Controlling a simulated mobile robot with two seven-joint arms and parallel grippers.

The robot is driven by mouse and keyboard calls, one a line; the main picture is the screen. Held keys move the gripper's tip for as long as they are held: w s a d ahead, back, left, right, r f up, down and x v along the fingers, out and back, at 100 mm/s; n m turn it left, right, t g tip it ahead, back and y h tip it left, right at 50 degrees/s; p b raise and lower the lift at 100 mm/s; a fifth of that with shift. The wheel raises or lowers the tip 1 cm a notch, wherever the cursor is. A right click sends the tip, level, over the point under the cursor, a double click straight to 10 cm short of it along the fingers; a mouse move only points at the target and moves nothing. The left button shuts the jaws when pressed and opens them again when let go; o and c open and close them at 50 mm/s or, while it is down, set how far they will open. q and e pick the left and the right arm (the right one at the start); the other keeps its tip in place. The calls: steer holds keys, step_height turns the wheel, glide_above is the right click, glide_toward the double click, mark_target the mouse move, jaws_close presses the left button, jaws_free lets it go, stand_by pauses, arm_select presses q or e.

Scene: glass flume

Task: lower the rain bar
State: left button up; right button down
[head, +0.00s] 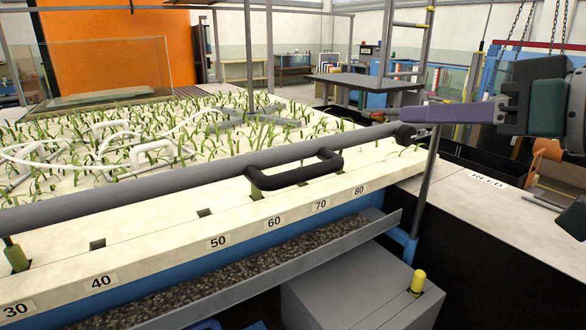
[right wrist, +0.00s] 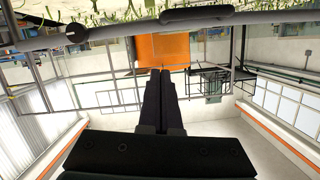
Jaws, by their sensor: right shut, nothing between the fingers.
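The rain bar (head: 180,190) is a long grey tube crossing the head view from lower left up to the right. Its right end has a dark cap near an upright post (head: 428,182). A black handle (head: 300,172) sticks out from the bar's near side. My right gripper (head: 376,116) is shut and empty, its purple fingers pointing left just above the bar's right end in the picture. I cannot tell whether they touch it. In the right wrist view the closed fingers (right wrist: 161,72) point at the scene, with the bar (right wrist: 125,36) and handle (right wrist: 200,16) at the top. My left gripper is not in view.
Below the bar is a pale ledge with number labels (head: 218,242) and slots. A gravel-filled trough (head: 240,272) runs along its front. A grey box (head: 350,285) with a yellow-topped peg (head: 418,282) stands below. The planted bed (head: 215,135) lies behind the bar.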

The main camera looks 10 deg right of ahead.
steer(key=p, duration=0.1)
glide_toward(324, 143)
steer(key=w+r, duration=0.3)
steer(key=w, duration=0.1)
steer(key=shift+s+a+f, duration=0.1)
steer(key=shift+a+f, duration=0.15)
steer(key=shift+f, duration=0.4)
steer(key=shift+s+a+f, duration=0.1)
steer(key=shift+a+f, duration=0.2)
steer(key=shift+f, duration=0.4)
steer(key=shift+a+f, duration=0.25)
steer(key=shift+f, duration=0.4)
step_height(324, 143, down, 31)
steer(key=b, duration=2.9)
